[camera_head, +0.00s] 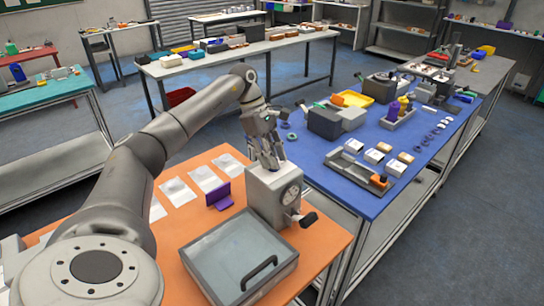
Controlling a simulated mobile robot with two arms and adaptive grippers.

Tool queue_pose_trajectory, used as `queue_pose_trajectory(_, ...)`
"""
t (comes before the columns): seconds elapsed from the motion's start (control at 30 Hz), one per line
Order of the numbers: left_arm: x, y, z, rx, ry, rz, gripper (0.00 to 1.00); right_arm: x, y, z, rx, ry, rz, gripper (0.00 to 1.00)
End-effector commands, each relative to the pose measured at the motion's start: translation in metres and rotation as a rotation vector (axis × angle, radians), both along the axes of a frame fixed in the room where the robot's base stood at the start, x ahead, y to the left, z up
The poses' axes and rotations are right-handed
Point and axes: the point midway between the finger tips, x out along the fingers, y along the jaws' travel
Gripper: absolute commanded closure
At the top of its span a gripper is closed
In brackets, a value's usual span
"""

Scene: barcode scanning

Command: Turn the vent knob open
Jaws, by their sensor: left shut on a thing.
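A light grey box-shaped device (268,205) stands on the orange table top. It has a round dial (291,193) on its front and a dark-ended lever (306,219) low on the right. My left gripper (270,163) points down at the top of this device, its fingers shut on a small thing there. That thing sits where a vent knob could be, but the fingers mostly hide it, so its position cannot be told. My right gripper is not in view.
A grey lidded case (225,250) with a dark handle lies in front of the device. A purple stand (219,196) and several white sheets (203,178) lie to its left. The blue table (325,180) with trays and small boxes stands close on the right.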

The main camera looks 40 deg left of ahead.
Motion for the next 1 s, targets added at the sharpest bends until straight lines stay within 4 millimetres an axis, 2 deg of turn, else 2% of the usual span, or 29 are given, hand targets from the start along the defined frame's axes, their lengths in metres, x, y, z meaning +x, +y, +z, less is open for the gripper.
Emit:
queue_pose_trajectory(0.4,0.0029,0.0007,0.0024,0.001,-0.008,-0.241,0.95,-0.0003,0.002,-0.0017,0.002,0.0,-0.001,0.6)
queue_pose_trajectory(1.0,0.0029,0.001,0.0024,0.002,-0.008,-0.3,0.95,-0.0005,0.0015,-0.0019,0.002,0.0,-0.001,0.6)
